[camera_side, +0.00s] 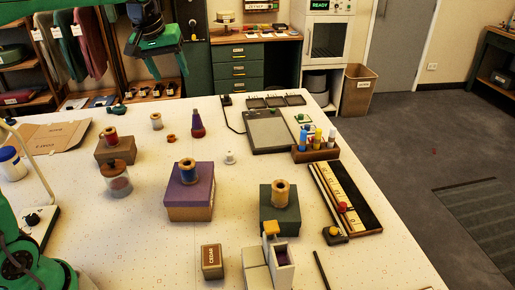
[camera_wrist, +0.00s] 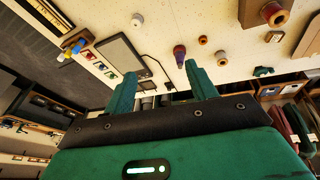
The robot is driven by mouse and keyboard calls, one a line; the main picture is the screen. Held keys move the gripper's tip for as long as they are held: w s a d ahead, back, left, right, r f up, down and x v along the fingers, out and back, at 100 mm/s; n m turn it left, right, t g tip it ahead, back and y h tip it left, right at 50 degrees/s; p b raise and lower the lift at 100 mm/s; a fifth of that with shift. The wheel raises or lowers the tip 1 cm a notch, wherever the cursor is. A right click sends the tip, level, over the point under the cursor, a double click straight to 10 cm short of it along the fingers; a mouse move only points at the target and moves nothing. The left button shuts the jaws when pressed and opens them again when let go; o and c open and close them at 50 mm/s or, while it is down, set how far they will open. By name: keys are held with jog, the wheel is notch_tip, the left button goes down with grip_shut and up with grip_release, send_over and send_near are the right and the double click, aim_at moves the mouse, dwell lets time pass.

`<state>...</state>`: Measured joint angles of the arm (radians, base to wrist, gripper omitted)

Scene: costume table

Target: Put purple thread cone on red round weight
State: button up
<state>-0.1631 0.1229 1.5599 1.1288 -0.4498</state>
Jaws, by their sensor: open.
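My gripper (camera_side: 157,60) hangs high toward the back of the table, well apart from the cone. Its two green fingers (camera_wrist: 162,76) are spread, with nothing between them.
A purple box (camera_side: 190,200) with a blue spool stands in front of the cone. A small orange-brown ring (camera_side: 171,138) and a pale spool (camera_side: 157,121) lie to its left, a white piece (camera_side: 230,157) to its right. A grey tablet (camera_side: 268,132) lies farther right.

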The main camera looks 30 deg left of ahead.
jog(key=s+d+f+m, duration=0.2)
jog(key=s, duration=0.6)
jog(key=s+d+f+m+t, duration=0.1)
jog(key=s+d+f+m, duration=0.1)
jog(key=s, duration=0.6)
jog(key=s+d+f+m, duration=0.3)
jog(key=s, duration=0.5)
jog(key=shift+s+d+f+t+h, duration=0.3)
jog(key=shift+d+t, duration=0.05)
jog(key=shift+t, duration=0.05)
